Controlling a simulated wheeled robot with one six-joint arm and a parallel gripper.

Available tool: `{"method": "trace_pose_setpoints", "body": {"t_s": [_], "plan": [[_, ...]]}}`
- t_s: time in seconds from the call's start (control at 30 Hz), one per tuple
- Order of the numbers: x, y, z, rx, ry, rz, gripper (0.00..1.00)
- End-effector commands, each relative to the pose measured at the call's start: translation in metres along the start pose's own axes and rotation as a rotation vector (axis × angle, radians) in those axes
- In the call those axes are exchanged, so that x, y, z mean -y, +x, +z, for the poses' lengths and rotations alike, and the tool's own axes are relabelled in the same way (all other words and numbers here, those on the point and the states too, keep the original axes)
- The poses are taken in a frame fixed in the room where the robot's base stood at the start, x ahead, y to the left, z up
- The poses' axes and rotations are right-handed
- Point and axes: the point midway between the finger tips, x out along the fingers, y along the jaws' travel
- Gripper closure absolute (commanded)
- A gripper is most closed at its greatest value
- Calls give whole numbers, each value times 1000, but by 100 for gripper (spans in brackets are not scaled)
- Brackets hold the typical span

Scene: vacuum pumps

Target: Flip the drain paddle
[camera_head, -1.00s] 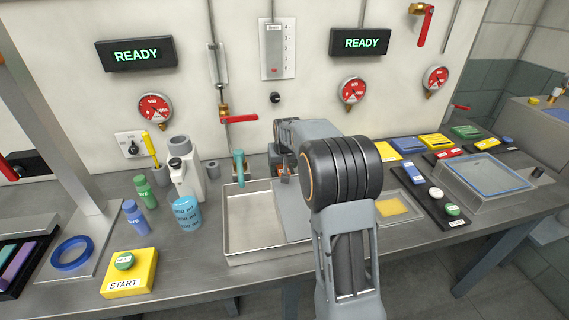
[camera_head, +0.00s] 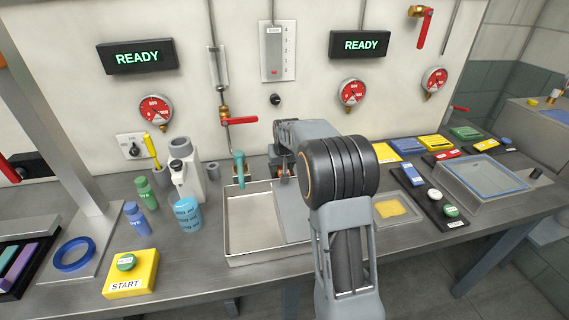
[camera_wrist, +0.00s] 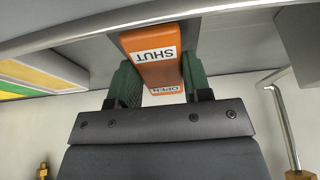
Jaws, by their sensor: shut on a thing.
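The drain paddle (camera_wrist: 152,60) is an orange block in the wrist view, with white labels reading SHUT and OPEN, upside down in that picture. My gripper (camera_wrist: 155,84) has its two green finger pads on either side of the paddle, shut on it near the OPEN end. In the head view my gripper (camera_head: 282,168) is at the back of the metal tray, mostly hidden by my arm. The paddle is too small and covered to make out clearly there.
The shallow metal tray (camera_head: 233,251) lies below my arm. A teal-handled tap (camera_head: 239,165), blue cup (camera_head: 187,213) and white device (camera_head: 187,172) stand to the left. A yellow START box (camera_head: 131,275) is front left. Dark trays and a clear-lidded box (camera_head: 484,178) are to the right.

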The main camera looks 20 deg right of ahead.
Motion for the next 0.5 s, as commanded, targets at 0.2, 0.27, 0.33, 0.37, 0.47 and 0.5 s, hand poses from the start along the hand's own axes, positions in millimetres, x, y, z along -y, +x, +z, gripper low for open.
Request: {"method": "trace_pose_setpoints", "body": {"t_s": [0.2, 0.27, 0.33, 0.37, 0.47, 0.5], "plan": [[0, -9, -7, 158, -1, 1, 79], [0, -8, -8, 203, -1, 1, 79], [0, -8, -9, 255, -1, 1, 79], [0, -7, -9, 276, -1, 1, 79], [0, -5, -9, 338, -1, 1, 79], [0, -4, -9, 358, -1, 1, 79]]}}
